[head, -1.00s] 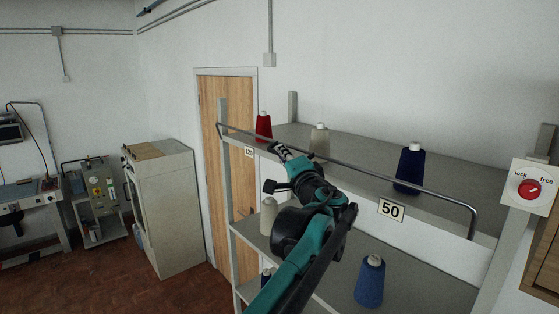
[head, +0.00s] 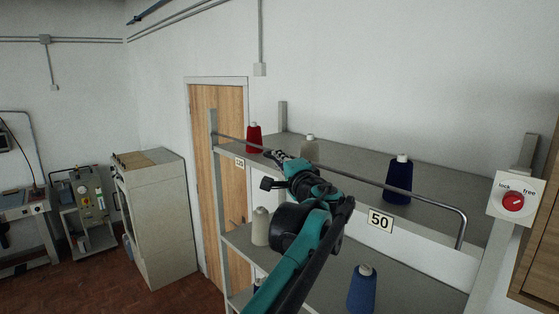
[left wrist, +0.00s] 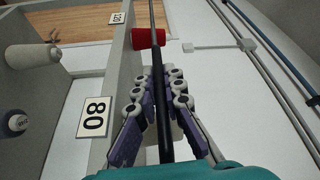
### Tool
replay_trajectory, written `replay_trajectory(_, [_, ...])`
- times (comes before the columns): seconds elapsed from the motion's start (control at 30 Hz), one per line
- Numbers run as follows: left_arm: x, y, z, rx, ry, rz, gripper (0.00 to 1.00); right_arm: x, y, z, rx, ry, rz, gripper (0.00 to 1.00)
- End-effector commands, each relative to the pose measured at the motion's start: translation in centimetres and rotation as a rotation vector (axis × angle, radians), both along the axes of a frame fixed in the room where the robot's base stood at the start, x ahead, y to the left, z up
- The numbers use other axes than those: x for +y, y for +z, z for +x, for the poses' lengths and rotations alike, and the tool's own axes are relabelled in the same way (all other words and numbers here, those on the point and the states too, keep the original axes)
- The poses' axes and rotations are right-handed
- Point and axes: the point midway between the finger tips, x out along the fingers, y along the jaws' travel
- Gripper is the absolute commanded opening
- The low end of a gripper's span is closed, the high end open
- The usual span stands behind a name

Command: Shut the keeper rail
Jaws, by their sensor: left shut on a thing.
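The keeper rail (head: 372,181) is a thin grey metal bar along the front of the upper shelf (head: 440,203). Its right end bends down near the shelf's right side. It stands above the shelf edge, in front of the cones. My left gripper (head: 278,156) is shut on the rail, left of its middle. In the left wrist view the dark rail (left wrist: 155,50) runs lengthwise between the purple-grey fingers (left wrist: 160,98). A panel marked "lock" and "free" with a red knob (head: 513,202) is on the right post; the knob's pointing is too small to tell. My right gripper is not in view.
Red (head: 254,137), cream (head: 309,148) and dark blue (head: 399,180) cones stand on the upper shelf. A blue cone (head: 362,290) and a pale cone (head: 261,227) are below. A cabinet (head: 157,215) stands left.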

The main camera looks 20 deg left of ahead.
Motion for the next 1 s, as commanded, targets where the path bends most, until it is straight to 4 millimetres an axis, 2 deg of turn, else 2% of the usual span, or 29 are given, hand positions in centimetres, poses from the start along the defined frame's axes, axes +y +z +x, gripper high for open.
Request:
replay_trajectory(0.07, [0.0,0.0,0.0,0.0,0.001,0.0,0.0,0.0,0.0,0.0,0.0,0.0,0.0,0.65])
replay_trajectory(0.1, [0.0,0.0,0.0,0.0,0.001,0.0,0.12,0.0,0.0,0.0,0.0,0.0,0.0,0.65])
replay_trajectory(0.17, [0.0,0.0,0.0,0.0,0.001,0.0,0.28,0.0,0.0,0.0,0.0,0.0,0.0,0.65])
replay_trajectory(0.2, [0.0,0.0,0.0,0.0,0.001,0.0,0.31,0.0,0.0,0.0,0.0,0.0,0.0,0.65])
replay_trajectory(0.57, [-0.4,0.0,-0.4,-0.001,0.0,-0.001,0.31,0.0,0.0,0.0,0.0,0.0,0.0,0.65])
replay_trajectory(0.67, [-1.4,-0.1,-1.3,-0.001,-0.002,0.0,0.31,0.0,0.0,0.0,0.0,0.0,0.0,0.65])
replay_trajectory(1.0, [-6.5,-0.7,-6.4,0.0,-0.003,-0.001,0.31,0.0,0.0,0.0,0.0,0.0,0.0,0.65])
